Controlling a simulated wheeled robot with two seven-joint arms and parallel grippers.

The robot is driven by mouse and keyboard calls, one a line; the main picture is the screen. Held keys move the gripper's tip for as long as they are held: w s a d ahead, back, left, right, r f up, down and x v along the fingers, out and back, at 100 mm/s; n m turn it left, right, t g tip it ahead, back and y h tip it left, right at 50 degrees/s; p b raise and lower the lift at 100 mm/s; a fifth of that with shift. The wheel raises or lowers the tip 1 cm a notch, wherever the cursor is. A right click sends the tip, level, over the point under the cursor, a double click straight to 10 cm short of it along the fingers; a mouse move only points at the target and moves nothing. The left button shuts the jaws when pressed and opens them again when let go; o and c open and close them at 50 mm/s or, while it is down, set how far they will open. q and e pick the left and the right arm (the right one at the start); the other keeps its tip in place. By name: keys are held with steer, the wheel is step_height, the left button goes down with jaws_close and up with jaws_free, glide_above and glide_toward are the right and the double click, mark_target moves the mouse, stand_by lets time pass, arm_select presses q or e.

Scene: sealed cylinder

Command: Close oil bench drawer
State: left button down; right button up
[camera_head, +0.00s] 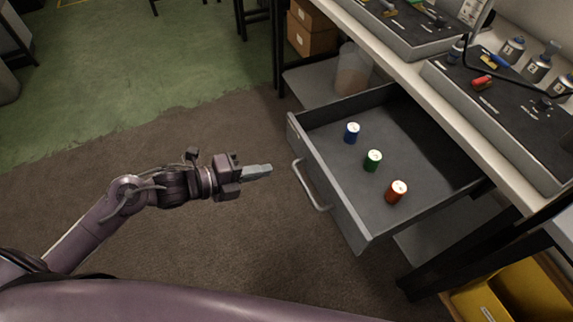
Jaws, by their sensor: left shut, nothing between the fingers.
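The grey oil bench drawer (335,186) is pulled out from under the workbench, with its handle (310,186) on the front face. A blue cylinder (352,133), a green cylinder (372,161) and a red-orange cylinder (396,192) stand upright inside it, with white tops. My left gripper (268,171) is shut and empty. It points right toward the drawer front and appears a short way left of the handle, apart from it. My right gripper does not show.
The workbench (405,75) runs along the right, with tool trays (505,115) and several bottles on top. A yellow bin (490,302) stands at the lower right. Cardboard boxes (312,28) and a translucent container (353,72) are behind the drawer. The floor left of the drawer is clear.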

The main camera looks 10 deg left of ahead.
arm_select(q)
glide_toward(309, 162)
steer(key=p+x, duration=0.1)
steer(key=x, duration=0.4)
steer(key=shift+r, duration=0.1)
steer(key=shift+x, duration=0.75)
steer(key=shift+w+d, duration=0.1)
